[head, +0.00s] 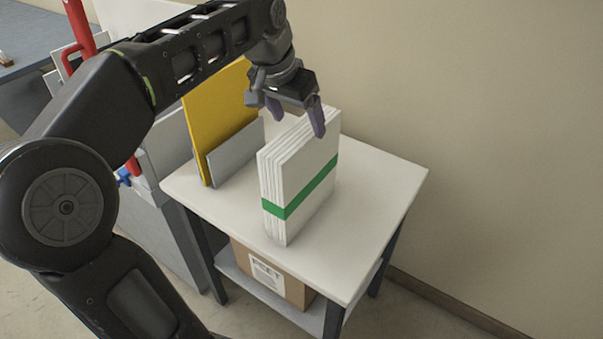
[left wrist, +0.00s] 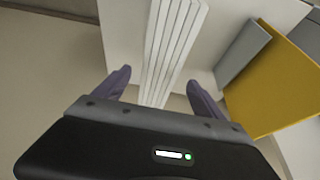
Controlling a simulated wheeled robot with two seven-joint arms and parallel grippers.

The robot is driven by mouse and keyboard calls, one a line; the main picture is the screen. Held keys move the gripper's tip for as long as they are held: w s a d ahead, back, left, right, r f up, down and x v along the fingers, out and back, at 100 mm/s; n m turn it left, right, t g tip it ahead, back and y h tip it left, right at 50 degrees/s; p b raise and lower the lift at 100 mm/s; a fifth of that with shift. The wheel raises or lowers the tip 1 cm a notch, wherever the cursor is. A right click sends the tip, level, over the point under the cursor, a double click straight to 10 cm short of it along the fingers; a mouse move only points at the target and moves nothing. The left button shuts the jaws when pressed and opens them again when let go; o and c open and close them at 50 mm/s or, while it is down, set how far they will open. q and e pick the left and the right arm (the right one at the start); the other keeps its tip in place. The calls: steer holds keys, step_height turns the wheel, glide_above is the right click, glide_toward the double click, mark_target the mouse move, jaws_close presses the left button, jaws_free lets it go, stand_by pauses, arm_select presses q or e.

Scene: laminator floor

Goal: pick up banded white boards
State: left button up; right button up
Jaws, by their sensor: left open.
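The banded white boards (head: 300,178) stand upright as a stack on a white-topped table, with a green band (head: 300,189) around their middle. My left gripper (head: 298,118) is open above the top edge of the stack, one finger on the near right side of it. In the left wrist view the top edges of the boards (left wrist: 172,45) run between the two open fingers of my left gripper (left wrist: 160,88), with space on both sides. Whether any finger touches the boards I cannot tell. My right gripper does not show.
The white tabletop (head: 385,190) has free room right of the stack. A yellow panel (head: 215,120) stands behind a grey plate (head: 237,152) at the left; both also show in the wrist view. A cardboard box (head: 270,275) sits on the lower shelf. A beige wall rises behind.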

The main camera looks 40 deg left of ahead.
mark_target(302, 176)
arm_select(q)
steer(key=shift+w+a+f, duration=0.15)
steer(key=shift+s, duration=0.2)
steer(key=shift+x, duration=1.25)
steer(key=shift+w, duration=0.1)
steer(key=shift+x, duration=2.6)
steer(key=shift+f, duration=0.2)
jaws_close()
